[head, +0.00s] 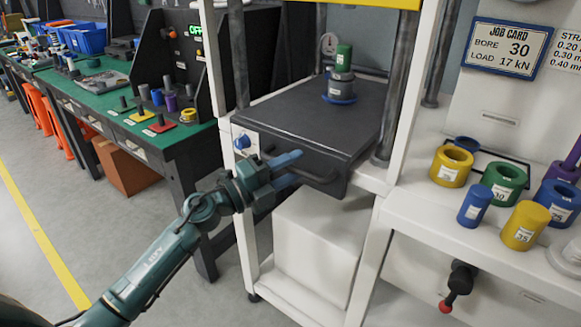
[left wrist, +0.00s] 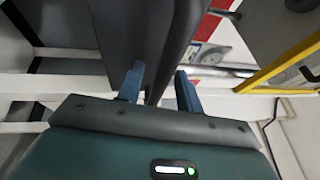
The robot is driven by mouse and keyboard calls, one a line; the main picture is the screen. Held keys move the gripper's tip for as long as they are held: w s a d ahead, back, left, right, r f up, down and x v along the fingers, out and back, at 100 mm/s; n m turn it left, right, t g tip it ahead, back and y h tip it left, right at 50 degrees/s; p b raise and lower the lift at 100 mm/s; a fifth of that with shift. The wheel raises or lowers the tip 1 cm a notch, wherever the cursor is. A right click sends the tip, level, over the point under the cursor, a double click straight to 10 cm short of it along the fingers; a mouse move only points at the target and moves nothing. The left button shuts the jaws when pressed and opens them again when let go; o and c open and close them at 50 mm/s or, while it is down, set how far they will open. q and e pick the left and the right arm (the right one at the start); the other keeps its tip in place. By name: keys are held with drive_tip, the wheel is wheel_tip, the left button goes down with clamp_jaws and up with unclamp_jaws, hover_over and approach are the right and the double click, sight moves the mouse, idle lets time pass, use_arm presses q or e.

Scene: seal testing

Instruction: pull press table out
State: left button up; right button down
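The press table (head: 310,112) is a dark grey slab in the white press frame, with a dark bar handle (head: 328,180) on its front edge. A grey cylinder with a green top (head: 343,70) stands on it on a blue disc. My left gripper (head: 287,170) is at the left part of the handle, its blue fingers pointing at the table front. In the left wrist view the fingers (left wrist: 158,88) are apart, with a dark part between them and a gap beside the right finger. Firm contact with the handle cannot be seen. My right gripper is out of view.
A blue knob (head: 242,142) is on the frame left of the gripper. A white shelf (head: 405,207) at right holds several coloured cylinders and rings. A green-topped bench (head: 95,105) stands at left. A white box (head: 318,240) sits below the table. The floor at front left is clear.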

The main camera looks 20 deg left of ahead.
use_arm(q)
drive_tip(key=shift+c, duration=0.6)
clamp_jaws()
